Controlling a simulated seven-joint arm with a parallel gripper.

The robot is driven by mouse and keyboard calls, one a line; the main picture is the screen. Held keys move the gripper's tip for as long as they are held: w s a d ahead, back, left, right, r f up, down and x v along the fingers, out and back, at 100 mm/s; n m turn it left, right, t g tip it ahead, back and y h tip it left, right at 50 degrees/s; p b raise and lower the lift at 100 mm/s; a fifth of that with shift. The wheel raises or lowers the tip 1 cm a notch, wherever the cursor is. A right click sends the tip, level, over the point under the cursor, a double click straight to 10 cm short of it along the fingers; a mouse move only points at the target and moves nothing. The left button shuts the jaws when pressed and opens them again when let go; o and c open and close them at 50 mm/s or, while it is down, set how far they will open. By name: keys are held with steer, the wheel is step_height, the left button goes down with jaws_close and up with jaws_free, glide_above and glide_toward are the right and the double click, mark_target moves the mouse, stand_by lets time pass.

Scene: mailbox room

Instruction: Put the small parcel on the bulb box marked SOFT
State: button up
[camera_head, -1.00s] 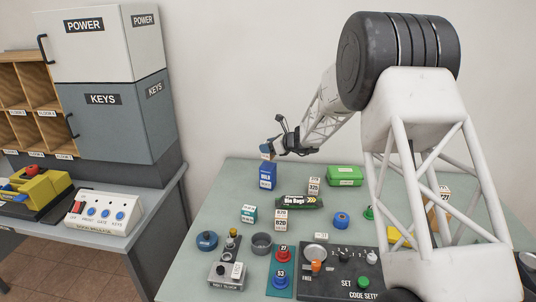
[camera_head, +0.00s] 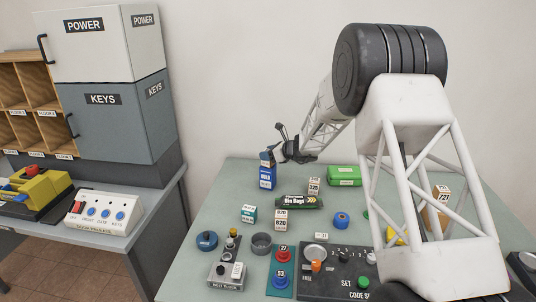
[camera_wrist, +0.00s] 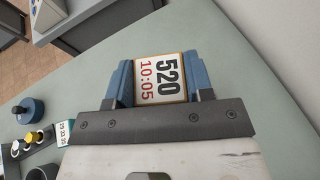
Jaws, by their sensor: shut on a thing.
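My gripper (camera_head: 267,158) is shut on a small parcel (camera_wrist: 160,78), a tan box with a white label reading 520 and 10:05. In the wrist view the parcel sits between the two blue fingers. No SOFT marking is legible.
A black Bin Bags pack (camera_head: 298,202), a box marked 325 (camera_head: 314,187) and a green box (camera_head: 344,176) lie to the right. A grey cup (camera_head: 261,243), a blue round item (camera_head: 207,240) and a control panel (camera_head: 330,275) are in front.

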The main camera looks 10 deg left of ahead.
steer(key=shift+f, duration=0.1)
steer(key=o, duration=1)
steer(key=shift+c, duration=0.2)
steer(key=shift+s+d+r, duration=0.1)
steer(key=shift+d+r, duration=0.2)
steer(key=shift+d, duration=0.05)
steer(key=v, duration=1.1)
steer(key=shift+s, duration=0.15)
steer(key=shift+d, duration=0.1)
